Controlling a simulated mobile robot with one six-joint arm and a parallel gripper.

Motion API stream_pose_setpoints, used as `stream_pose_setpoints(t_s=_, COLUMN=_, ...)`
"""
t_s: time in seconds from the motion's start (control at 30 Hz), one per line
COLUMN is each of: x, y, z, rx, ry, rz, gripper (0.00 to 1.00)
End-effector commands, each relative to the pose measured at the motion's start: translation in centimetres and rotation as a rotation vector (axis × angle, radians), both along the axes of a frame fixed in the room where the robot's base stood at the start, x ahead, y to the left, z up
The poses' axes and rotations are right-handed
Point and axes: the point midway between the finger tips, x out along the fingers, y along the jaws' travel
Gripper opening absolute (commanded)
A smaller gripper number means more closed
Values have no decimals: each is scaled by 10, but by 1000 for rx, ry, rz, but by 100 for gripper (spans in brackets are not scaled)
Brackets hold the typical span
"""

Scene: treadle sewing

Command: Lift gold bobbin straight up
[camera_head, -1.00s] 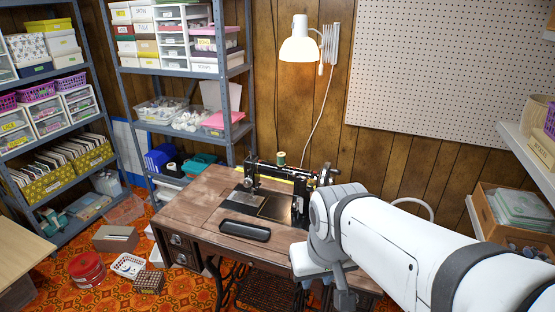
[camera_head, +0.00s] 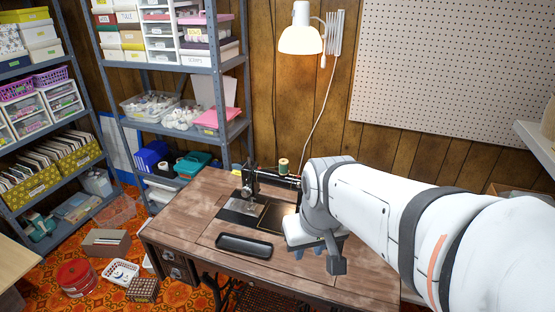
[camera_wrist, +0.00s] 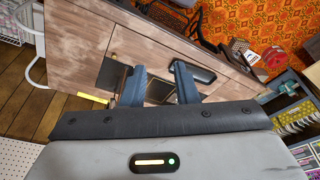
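I cannot make out a gold bobbin for certain in either view. A small green spool with tan ends (camera_head: 283,165) stands upright on top of the black sewing machine (camera_head: 250,186). The machine sits on the wooden treadle table (camera_head: 190,215), partly hidden behind my arm. My gripper (camera_head: 318,252) is over the right part of the table, right of and nearer than the machine. In the wrist view my gripper (camera_wrist: 158,78) shows two dark fingers apart, with nothing seen between them. A metal plate is visible beyond the fingers.
A black oblong tray (camera_head: 244,245) lies on the table's front part; it also shows in the wrist view (camera_wrist: 196,72). A lit lamp (camera_head: 301,38) hangs on the wall above. Shelves stand at the left. A red tin (camera_head: 77,278) and boxes sit on the floor.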

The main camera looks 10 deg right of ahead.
Motion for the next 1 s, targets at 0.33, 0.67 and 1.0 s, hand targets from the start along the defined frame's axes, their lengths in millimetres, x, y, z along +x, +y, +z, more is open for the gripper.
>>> stream_pose_setpoints(t_s=0.33, x=144, y=-71, z=20, rx=5, ry=-96, rz=-91, gripper=27)
stream_pose_setpoints(t_s=0.67, x=206, y=-113, z=6, rx=-8, ry=-149, rz=-129, gripper=27)
stream_pose_setpoints(t_s=1.0, x=219, y=-116, z=-27, rx=-8, ry=-149, rz=-129, gripper=27)
